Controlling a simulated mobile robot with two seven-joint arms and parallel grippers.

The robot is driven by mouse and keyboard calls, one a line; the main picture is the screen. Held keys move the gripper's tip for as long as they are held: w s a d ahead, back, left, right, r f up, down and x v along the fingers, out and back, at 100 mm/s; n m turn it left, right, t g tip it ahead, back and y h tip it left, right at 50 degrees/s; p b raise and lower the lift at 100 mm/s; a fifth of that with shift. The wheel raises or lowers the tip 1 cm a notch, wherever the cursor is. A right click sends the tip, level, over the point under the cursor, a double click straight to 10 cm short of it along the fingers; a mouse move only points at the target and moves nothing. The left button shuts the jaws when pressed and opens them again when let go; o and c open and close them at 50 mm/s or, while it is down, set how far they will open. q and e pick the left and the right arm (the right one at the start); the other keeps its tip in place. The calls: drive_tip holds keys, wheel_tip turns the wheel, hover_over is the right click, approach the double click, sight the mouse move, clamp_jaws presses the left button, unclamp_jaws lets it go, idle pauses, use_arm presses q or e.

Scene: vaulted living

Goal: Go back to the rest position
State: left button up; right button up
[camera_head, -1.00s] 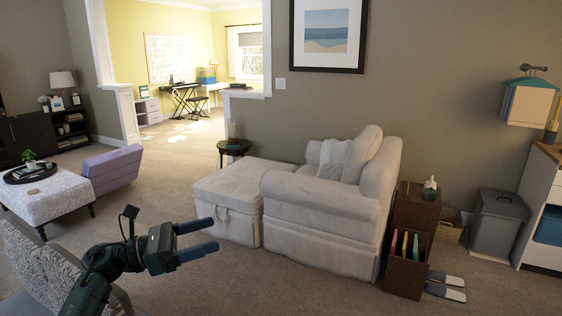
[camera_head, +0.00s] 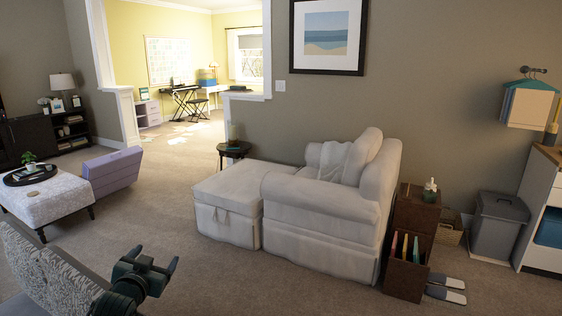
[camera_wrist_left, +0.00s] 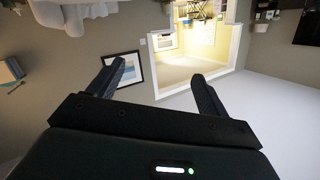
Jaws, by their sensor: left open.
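My left gripper (camera_head: 154,259) is at the lower left of the head view, above the floor and beside a patterned grey seat. Its two fingers point up and are spread apart with nothing between them. In the left wrist view the two fingers (camera_wrist_left: 158,80) are also wide apart and empty. That view shows the room upside down. My right gripper is in neither view.
A white armchair (camera_head: 325,205) with an ottoman (camera_head: 228,212) stands in the middle. The patterned seat (camera_head: 60,285) is close to my left gripper. A patterned low table (camera_head: 60,200) is at the left. Carpet (camera_head: 240,285) is clear in front.

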use_arm(q)
drive_tip(key=s+d+f+g+h, duration=0.1)
drive_tip(key=s+d+f+g, duration=0.1)
drive_tip(key=s+d+f, duration=0.45)
drive_tip(key=s+d+f+g+h, duration=0.1)
drive_tip(key=s+d+f, duration=0.2)
drive_tip(key=s+f, duration=0.6)
drive_tip(key=s+d+f+g+h, duration=0.1)
drive_tip(key=s+d, duration=0.2)
drive_tip(key=s, duration=0.6)
drive_tip(key=s+d+f+g+h, duration=0.1)
drive_tip(key=s+d, duration=0.3)
drive_tip(key=s, duration=0.6)
drive_tip(key=shift+d+f, duration=0.15)
drive_tip(key=shift+s, duration=0.1)
